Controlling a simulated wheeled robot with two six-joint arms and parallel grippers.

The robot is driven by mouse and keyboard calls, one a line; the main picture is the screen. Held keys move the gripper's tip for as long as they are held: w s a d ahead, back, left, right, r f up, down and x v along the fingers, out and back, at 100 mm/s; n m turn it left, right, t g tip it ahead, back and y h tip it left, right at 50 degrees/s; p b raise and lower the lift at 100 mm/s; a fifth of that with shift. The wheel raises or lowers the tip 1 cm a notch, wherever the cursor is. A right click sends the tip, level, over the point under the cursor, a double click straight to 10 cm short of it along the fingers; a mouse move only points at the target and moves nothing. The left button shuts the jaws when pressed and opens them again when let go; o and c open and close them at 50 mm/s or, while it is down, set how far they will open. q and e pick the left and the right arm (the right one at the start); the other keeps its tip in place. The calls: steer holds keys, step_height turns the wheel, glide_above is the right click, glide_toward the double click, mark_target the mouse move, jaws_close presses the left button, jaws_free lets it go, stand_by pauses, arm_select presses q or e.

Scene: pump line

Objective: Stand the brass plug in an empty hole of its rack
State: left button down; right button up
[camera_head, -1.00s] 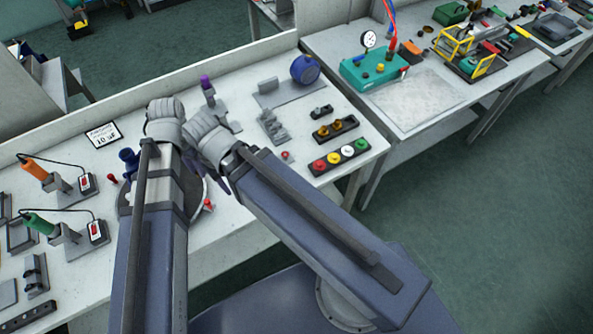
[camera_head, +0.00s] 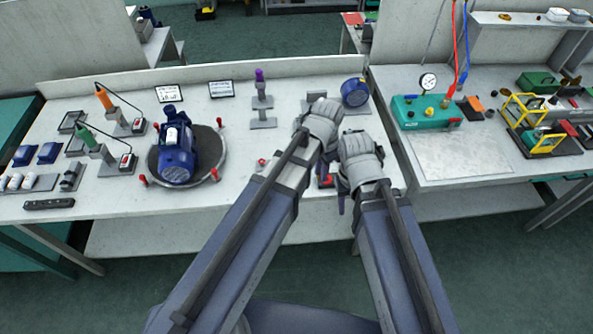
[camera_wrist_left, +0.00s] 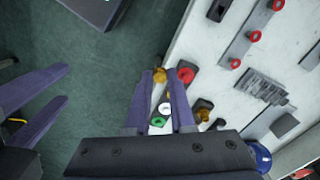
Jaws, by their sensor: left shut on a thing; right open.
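My left gripper (camera_head: 318,125) is over the right part of the bench. In the left wrist view its fingers (camera_wrist_left: 160,84) are shut on the small brass plug (camera_wrist_left: 159,75), which shows between the fingertips. Beneath them is a dark strip with red, yellow, white and green caps. The dark plug rack (camera_wrist_left: 203,108) with brass plugs in it lies just right of the fingers; its holes are too small to make out. My arms hide the rack in the head view. My right gripper (camera_head: 355,170) is open, close beside the left near the front edge.
A blue pump (camera_head: 176,155) stands on a round dark plate to the left. A grey stepped block (camera_wrist_left: 262,87) lies beyond the rack in the wrist view. A blue round part (camera_head: 355,92) stands at the back. A teal gauge box (camera_head: 425,111) is on the right bench.

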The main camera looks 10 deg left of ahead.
arm_select(q)
steer(key=w+a+f+n+b, duration=0.2)
steer(key=a+f+b, duration=0.1)
steer(key=a, duration=0.4)
steer(key=w+a+f+n+b, duration=0.1)
steer(key=w+a+f+b, duration=0.15)
steer(key=a, duration=0.45)
step_height(320, 180, down, 7)
steer(key=b, duration=0.5)
steer(key=shift+w+d+r, duration=0.1)
steer(key=shift+d+r, duration=0.05)
steer(key=shift+r, duration=0.05)
steer(key=shift+f+b, duration=0.9)
steer(key=shift+b, duration=0.25)
stand_by(0.5)
steer(key=c, duration=0.7)
jaws_free()
steer(key=shift+r+p, duration=3)
steer(key=shift+r, duration=0.1)
